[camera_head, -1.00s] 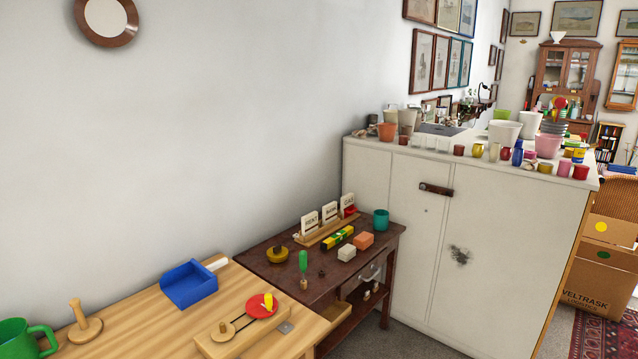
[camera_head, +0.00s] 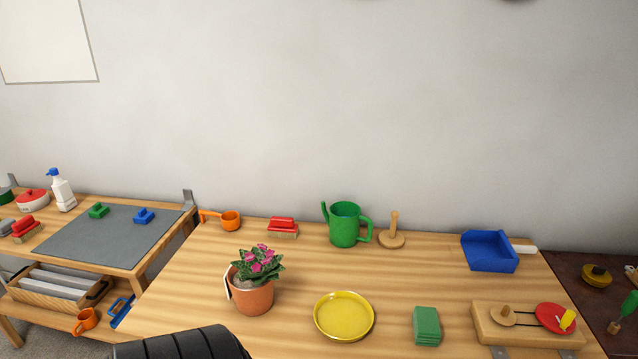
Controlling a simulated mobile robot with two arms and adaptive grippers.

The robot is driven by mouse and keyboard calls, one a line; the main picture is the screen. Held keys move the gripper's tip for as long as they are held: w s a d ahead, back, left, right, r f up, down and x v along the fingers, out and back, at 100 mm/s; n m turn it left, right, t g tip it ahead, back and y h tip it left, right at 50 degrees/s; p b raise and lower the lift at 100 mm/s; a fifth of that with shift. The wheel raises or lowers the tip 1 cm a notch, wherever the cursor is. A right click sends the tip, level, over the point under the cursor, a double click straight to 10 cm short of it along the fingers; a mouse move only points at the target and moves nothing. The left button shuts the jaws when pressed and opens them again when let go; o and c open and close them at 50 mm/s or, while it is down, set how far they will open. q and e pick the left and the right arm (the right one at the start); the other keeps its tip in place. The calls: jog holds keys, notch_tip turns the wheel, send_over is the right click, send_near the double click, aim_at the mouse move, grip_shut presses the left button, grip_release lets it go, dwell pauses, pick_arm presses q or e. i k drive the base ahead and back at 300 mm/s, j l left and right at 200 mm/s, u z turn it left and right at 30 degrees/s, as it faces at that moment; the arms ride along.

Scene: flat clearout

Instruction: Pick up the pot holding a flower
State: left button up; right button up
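A terracotta pot (camera_head: 253,298) stands upright on the wooden table (camera_head: 190,272), left of the middle. It holds a flower with pink blooms and green leaves (camera_head: 258,262). A small white tag hangs at the pot's left side. A black ribbed part at the bottom edge looks like part of my own body, in front of the pot. Neither of my grippers is in view.
A yellow plate (camera_head: 343,315) lies right of the pot. A green watering can (camera_head: 346,224), a red brush (camera_head: 283,227) and an orange scoop (camera_head: 228,220) stand behind. A green cloth stack (camera_head: 426,325) and a blue dustpan (camera_head: 489,250) lie to the right.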

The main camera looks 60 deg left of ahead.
aim_at(248, 283)
jog(key=u, duration=2.3)
